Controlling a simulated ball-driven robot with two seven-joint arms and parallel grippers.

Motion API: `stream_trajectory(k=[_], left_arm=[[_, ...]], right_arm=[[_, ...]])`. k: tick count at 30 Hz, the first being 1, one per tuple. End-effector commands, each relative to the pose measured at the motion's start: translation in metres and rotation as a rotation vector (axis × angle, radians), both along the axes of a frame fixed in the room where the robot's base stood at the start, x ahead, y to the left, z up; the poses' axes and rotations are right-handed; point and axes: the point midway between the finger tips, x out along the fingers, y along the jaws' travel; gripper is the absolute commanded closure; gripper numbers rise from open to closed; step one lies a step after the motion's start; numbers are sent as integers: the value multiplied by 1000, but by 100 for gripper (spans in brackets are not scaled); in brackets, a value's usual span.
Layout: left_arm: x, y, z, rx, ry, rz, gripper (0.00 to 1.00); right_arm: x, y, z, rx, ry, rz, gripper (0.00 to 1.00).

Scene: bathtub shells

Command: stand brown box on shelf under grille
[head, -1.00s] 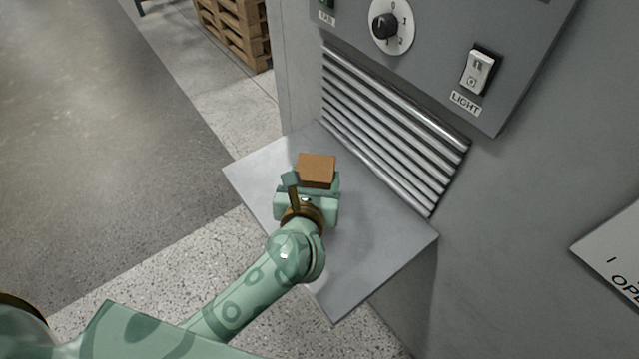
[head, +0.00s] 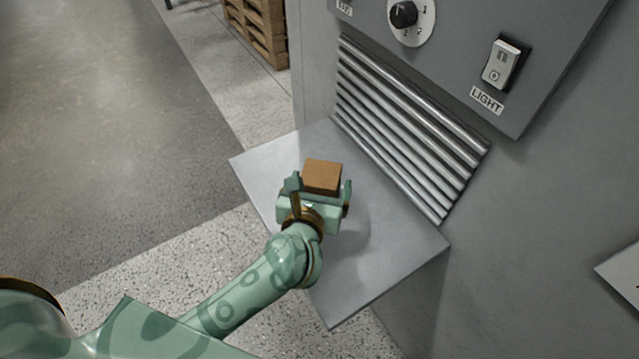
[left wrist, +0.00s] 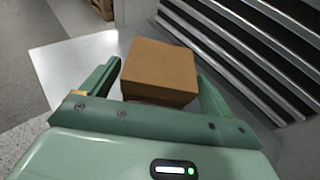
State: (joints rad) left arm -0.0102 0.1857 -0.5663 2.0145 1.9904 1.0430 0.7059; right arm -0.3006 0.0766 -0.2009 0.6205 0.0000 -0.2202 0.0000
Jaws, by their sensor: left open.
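The brown box (head: 322,176) is on the grey metal shelf (head: 385,262) below the grille (head: 400,125). My left gripper (head: 320,188) is open, with one finger on each side of the box. In the left wrist view the box (left wrist: 160,70) sits between the spread fingers of the gripper (left wrist: 160,92), with a gap visible at the right finger. The box's lower part is partly hidden by the gripper, so its contact with the shelf does not show clearly. My right gripper is not in view.
Above the grille is a panel with a rotary knob (head: 404,14) and a light switch (head: 504,64). A white sign (head: 622,272) is on the wall at right. Wooden pallets (head: 258,30) stand at the back. The shelf's front part is bare.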

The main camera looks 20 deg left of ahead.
Motion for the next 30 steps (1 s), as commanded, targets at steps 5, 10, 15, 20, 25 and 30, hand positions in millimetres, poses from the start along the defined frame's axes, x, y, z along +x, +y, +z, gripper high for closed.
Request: stream_trajectory(k=[5,10,15,20,25,30], left_arm=[[-23,-3,12,0,0,-1,13],[-62,-8,25,-1,1,-1,13],[-95,-12,33,-2,1,0,13],[-111,-13,37,-1,0,0,13],[-114,-14,37,-1,-2,0,13],[-114,-14,37,0,-1,0,13]], right_arm=[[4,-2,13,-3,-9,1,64],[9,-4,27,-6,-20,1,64],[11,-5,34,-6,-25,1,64],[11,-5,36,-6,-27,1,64],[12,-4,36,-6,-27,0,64],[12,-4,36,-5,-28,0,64]])
